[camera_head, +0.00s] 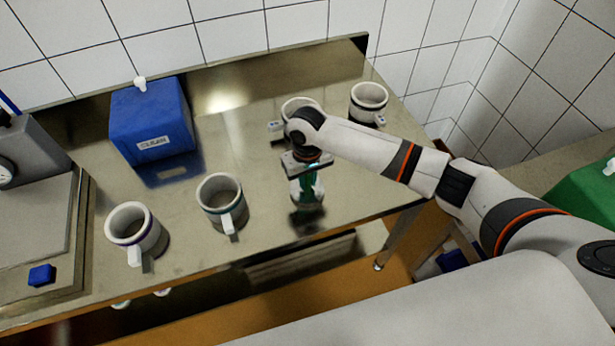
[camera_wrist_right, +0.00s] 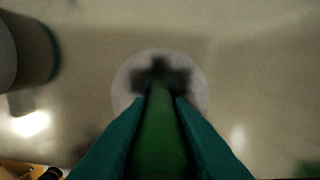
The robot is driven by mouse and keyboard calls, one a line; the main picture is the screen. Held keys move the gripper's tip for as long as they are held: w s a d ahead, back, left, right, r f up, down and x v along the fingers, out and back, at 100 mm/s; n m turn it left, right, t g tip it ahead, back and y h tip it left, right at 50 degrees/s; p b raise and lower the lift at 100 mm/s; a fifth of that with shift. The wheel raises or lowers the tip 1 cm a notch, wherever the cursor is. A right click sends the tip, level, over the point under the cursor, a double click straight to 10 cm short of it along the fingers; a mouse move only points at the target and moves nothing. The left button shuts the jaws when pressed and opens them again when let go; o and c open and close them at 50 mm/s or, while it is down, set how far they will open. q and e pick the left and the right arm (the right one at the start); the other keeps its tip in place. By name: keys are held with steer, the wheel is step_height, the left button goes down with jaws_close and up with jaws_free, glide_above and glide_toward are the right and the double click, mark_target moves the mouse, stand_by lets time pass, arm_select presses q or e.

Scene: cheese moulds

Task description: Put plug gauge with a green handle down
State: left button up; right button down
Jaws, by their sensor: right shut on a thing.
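My right gripper (camera_head: 306,182) points down over the steel table, its teal fingers shut on the green handle of the plug gauge (camera_wrist_right: 160,140). In the right wrist view, the handle runs up between the two fingers, with a pale round disc (camera_wrist_right: 120,92) around its far end. In the head view the gauge is mostly hidden by the fingers; a pale part shows low down. It is near the table's front edge, and I cannot tell whether it touches the top. My left gripper is not in view.
The steel table (camera_head: 265,165) holds several pale mug-like moulds, including ones at front left (camera_head: 135,232), middle (camera_head: 220,203) and back right (camera_head: 368,102). One behind my right wrist is partly hidden. A blue box (camera_head: 150,120) stands at the back left. Bare tabletop surrounds the gauge.

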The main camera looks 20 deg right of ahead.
steer(key=shift+f, duration=0.1)
steer(key=c, duration=1.3)
jaws_free()
step_height(320, 180, up, 12)
steer(key=shift+r+b, duration=0.2)
steer(key=shift+b, duration=0.45)
